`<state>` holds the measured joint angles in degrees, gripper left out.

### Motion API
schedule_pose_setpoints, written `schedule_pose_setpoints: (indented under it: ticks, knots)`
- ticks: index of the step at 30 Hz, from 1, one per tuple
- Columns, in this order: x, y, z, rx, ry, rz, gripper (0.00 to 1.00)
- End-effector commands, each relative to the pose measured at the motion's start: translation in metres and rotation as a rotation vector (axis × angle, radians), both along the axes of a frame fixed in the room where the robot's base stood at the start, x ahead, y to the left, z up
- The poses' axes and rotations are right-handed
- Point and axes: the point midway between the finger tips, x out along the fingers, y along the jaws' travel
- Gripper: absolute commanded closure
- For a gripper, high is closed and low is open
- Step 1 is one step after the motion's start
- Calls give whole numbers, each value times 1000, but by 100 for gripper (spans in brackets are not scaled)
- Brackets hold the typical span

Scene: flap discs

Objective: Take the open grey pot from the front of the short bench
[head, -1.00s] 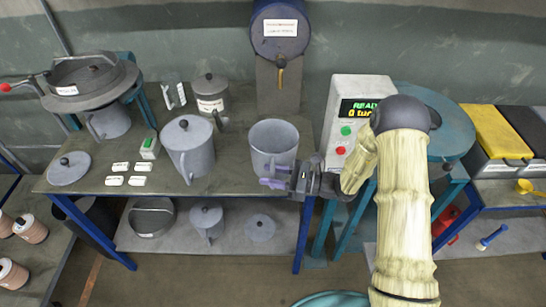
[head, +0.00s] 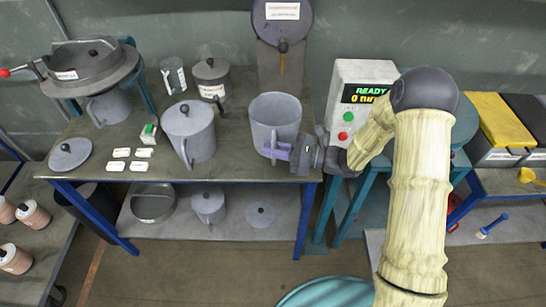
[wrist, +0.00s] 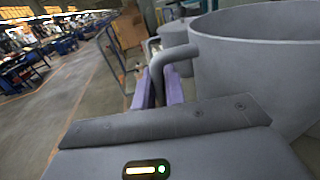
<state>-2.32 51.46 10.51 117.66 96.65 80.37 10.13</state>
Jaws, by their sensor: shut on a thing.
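The open grey pot (head: 275,115) stands at the right front of the short bench (head: 235,163), with no lid on it. Its inside shows from above in the head view. It also fills the right of the wrist view (wrist: 262,75), with its handle (wrist: 160,62) to the left. My gripper (head: 275,149) reaches in from the right, and its purple fingers are shut on the pot's handle. In the wrist view the fingers (wrist: 160,90) sit on either side of the handle's lower part. I cannot tell whether the pot's base is clear of the bench top.
A lidded grey pot (head: 189,132) stands close to the left. A control box (head: 357,100) reading READY stands behind my arm at right. A post with a disc (head: 283,20) rises behind the pot. Small white labelled blocks (head: 122,153) lie at the bench's left front.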

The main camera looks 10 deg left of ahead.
Motion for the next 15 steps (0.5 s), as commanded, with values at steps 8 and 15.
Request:
schedule_pose_setpoints:
  ticks: [8, 15]
  knots:
    - [0, 0, 45, 2, -4, 0, 100]
    - [0, 0, 52, 2, -1, 1, 100]
